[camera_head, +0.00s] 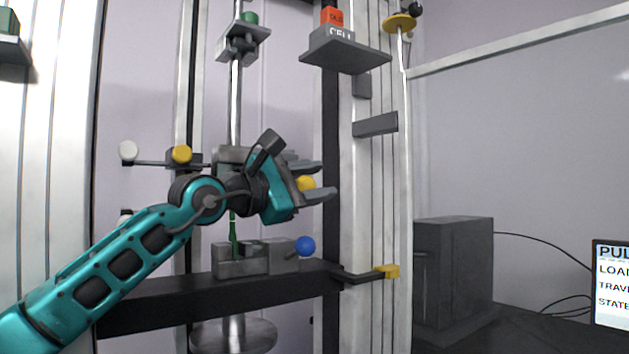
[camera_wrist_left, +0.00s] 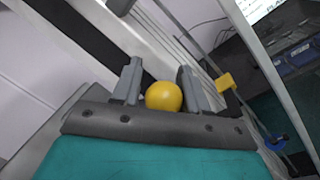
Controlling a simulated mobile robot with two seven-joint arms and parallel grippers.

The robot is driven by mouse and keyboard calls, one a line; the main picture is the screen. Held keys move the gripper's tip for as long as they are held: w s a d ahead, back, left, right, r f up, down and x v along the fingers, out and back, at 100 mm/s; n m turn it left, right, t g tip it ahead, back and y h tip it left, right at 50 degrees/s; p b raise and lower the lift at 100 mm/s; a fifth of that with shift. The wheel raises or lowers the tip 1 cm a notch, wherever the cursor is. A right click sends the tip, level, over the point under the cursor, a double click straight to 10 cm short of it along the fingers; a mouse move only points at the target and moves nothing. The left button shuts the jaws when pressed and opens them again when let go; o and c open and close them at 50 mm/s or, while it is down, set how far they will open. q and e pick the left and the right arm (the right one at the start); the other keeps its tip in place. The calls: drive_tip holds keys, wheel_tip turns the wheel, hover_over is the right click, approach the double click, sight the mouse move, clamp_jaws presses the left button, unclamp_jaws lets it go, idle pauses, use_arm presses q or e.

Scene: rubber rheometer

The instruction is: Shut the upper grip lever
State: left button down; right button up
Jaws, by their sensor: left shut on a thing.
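My left gripper (camera_head: 318,180) reaches in from the left, in front of the upper grip (camera_head: 231,155), and is shut on the yellow ball knob (camera_head: 305,183) of the upper grip lever. In the left wrist view the yellow knob (camera_wrist_left: 163,96) sits between the two grey fingers. The lever's arm is hidden behind the gripper. A green specimen (camera_head: 233,238) runs upright down to the lower grip (camera_head: 240,260). The lower grip's lever ends in a blue ball (camera_head: 305,246), just below my gripper. My right gripper is in neither view.
A dark crossbeam (camera_head: 170,298) carries the lower grip. A yellow-tipped bracket (camera_head: 388,271) stands to its right. Yellow (camera_head: 181,154) and white (camera_head: 128,150) knobs stick out at left. A grey load cell shelf (camera_head: 345,55) is above. A dark box (camera_head: 453,270) and screen (camera_head: 612,280) are right.

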use_arm(q)
drive_tip(key=shift+w+a+f, duration=0.1)
drive_tip(key=shift+w+f, duration=0.15)
drive_tip(key=shift+f, duration=0.2)
drive_tip(key=c, duration=0.9)
unclamp_jaws()
drive_tip(key=shift+c, duration=0.2)
drive_tip(key=o, duration=0.4)
drive_tip(key=shift+a+r, duration=0.1)
drive_tip(key=shift+r, duration=0.1)
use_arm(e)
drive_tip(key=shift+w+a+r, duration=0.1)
use_arm(q)
drive_tip(key=shift+o, duration=0.2)
drive_tip(key=shift+s+a, duration=0.15)
drive_tip(key=b+v, duration=0.3)
drive_tip(key=v, duration=0.9)
drive_tip(key=shift+s+a, duration=0.15)
drive_tip(key=shift+a, duration=0.05)
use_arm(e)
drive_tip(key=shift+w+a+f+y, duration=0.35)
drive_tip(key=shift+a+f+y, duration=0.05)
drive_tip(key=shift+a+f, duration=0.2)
use_arm(q)
drive_tip(key=shift+s, duration=0.1)
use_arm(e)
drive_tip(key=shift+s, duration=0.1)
